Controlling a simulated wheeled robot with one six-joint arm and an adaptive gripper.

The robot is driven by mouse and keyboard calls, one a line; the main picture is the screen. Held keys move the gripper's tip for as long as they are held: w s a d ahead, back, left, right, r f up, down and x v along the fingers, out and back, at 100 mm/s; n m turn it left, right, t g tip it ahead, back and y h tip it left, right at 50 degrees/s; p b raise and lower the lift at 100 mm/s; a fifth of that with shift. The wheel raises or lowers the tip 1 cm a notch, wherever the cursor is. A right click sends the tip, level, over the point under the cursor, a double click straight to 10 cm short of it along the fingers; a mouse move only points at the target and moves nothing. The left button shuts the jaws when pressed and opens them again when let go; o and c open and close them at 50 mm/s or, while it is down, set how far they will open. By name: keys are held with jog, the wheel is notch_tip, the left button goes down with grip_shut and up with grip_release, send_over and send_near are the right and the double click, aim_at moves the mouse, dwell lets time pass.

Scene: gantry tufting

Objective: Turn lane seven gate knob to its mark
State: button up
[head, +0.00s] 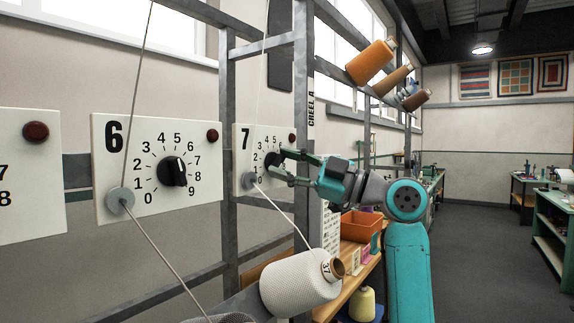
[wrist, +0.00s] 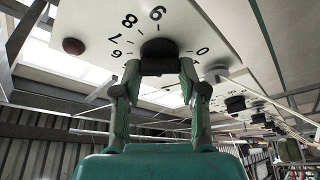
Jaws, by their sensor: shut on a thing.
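The white lane seven panel (head: 262,131) carries a large 7, a numbered dial and a dark gate knob (head: 271,160). In the wrist view the knob (wrist: 158,46) fills the space between my fingertips. My gripper (head: 279,163) reaches in from the right and is shut on the knob, one finger on each side; it also shows in the wrist view (wrist: 160,68). The panel's numbers (wrist: 130,20) appear around the knob there. My fingers cover part of the dial, so I cannot tell where the knob points or make out a set mark.
The lane six panel (head: 107,185) with its own knob (head: 173,172) stands to the left. Metal frame posts (head: 303,80) and slanting yarn lines are close to my arm. A white yarn cone (head: 298,281) sits below, and an orange bin (head: 361,228) on a shelf behind.

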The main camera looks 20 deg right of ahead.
dwell(0.3)
jog(key=o, duration=1.1)
jog(key=shift+o, duration=0.2)
jog(key=shift+d, duration=0.1)
jog(key=v, duration=1.2)
